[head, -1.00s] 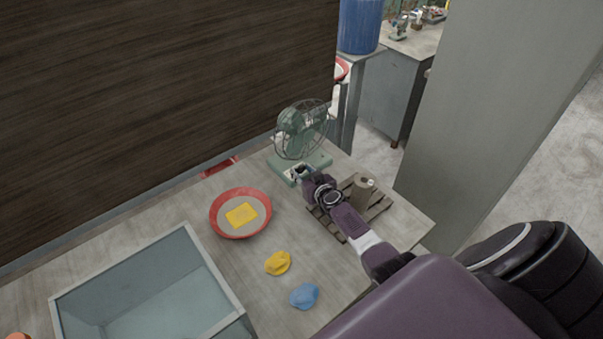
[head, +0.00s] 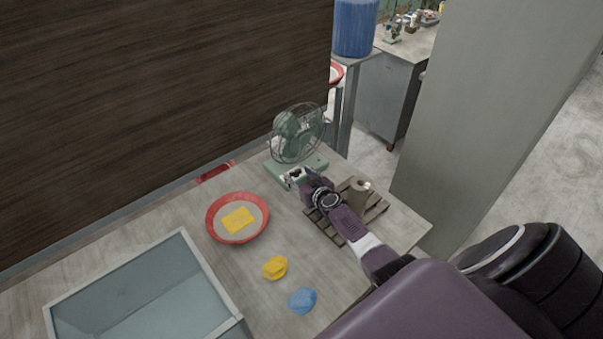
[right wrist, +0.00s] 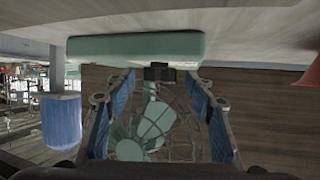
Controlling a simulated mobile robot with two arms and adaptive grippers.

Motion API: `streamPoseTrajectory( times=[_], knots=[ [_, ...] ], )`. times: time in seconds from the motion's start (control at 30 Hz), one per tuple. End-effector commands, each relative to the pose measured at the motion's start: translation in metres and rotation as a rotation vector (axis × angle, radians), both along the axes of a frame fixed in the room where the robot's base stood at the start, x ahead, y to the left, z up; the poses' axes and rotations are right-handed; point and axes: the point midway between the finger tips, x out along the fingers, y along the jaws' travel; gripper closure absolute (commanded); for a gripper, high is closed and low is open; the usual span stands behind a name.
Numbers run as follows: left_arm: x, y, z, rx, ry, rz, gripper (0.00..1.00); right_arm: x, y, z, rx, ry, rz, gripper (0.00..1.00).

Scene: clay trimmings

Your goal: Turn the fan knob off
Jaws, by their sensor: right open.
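The green desk fan (head: 298,135) with a wire cage stands at the back of the table. My right gripper (head: 294,175) is at the front of its base, and its fingertips partly hide that spot. In the right wrist view the fan appears upside down, with its green base (right wrist: 135,46) at the top. A small dark knob (right wrist: 160,72) on the base's front lies between the blue-padded fingers of my right gripper (right wrist: 160,88). The fingers are open, with a gap to the knob on each side. My left gripper is not in view.
A red bowl (head: 212,232) with a yellow sponge (head: 238,219) is left of my arm. Yellow clay (head: 275,267) and blue clay (head: 302,300) lie in front. A slatted wooden board (head: 376,211) with a brown cylinder (head: 359,193) is close right of my gripper. A glass-walled bin (head: 140,285) stands front left.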

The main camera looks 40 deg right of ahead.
Motion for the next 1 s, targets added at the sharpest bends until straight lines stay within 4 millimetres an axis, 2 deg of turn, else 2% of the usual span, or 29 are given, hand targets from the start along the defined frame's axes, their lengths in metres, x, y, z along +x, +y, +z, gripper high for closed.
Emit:
streamPoseTrajectory(
  times=[0.47, 1.0],
  knots=[
    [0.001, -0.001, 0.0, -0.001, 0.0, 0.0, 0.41, -0.012, 0.002, 0.005, -0.002, -0.001, 0.001, 0.51],
    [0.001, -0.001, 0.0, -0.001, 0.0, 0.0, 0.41, -0.106, 0.019, 0.004, -0.001, 0.001, -0.001, 0.51]
  ],
)
